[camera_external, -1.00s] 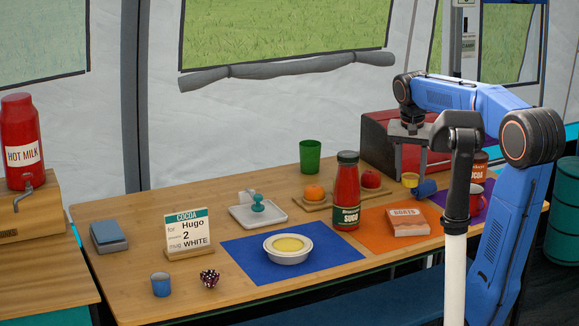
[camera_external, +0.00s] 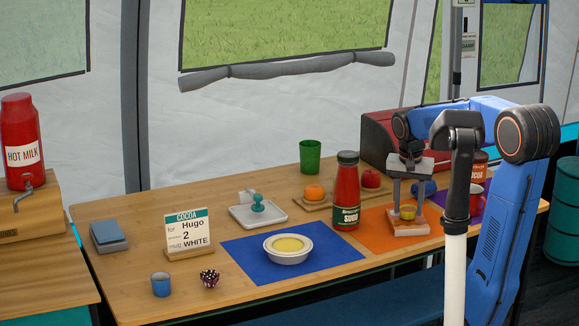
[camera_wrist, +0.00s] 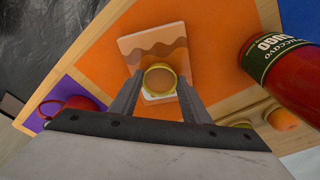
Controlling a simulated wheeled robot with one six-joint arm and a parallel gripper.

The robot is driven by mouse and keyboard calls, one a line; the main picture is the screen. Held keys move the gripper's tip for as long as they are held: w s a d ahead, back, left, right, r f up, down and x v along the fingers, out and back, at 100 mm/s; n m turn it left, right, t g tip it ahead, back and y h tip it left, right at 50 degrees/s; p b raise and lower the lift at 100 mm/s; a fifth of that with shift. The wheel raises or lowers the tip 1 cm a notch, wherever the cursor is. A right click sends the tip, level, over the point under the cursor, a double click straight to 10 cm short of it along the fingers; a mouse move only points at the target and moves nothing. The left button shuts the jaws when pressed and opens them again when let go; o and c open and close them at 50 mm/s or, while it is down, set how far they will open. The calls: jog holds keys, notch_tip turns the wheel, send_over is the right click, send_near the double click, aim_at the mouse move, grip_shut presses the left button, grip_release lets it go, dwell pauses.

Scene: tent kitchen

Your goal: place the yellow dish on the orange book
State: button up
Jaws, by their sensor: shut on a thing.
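The yellow dish (camera_external: 407,212) is small and round. My gripper (camera_external: 406,208) is shut on it, one finger on each side, pointing down. The dish is over the orange book (camera_external: 408,230), which lies flat on an orange mat. In the wrist view the dish (camera_wrist: 160,80) sits between the fingertips (camera_wrist: 160,88) and covers part of the near end of the wavy-patterned book (camera_wrist: 155,48). I cannot tell whether the dish touches the cover or is held just above it.
A tall red sauce bottle (camera_external: 346,195) stands just left of the book. A blue cup (camera_external: 424,187) is behind the gripper, and a red mug (camera_external: 476,196) is to the right. A white bowl (camera_external: 288,250) sits on a blue mat (camera_external: 240,250). Fruit lies on a board (camera_external: 318,205) behind.

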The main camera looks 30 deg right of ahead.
aim_at(407, 211)
jog(key=o, duration=1.1)
jog(key=shift+f, duration=0.1)
notch_tip(407, 211, up, 11)
jog(key=s+a, duration=0.1)
jog(key=s+a+f+n+t, duration=0.1)
jog(key=s+f+n, duration=0.3)
jog(key=s, duration=0.5)
jog(key=s+a+f+n+t+y, duration=0.1)
jog(key=s+a+f+n+t, duration=0.1)
jog(key=s+f+n, duration=0.3)
jog(key=s+a+f, duration=0.1)
jog(key=s+f, duration=0.3)
jog(key=shift+a+f+t, duration=0.25)
jog(key=shift+a+t, duration=0.05)
jog(key=shift+a, duration=0.1)
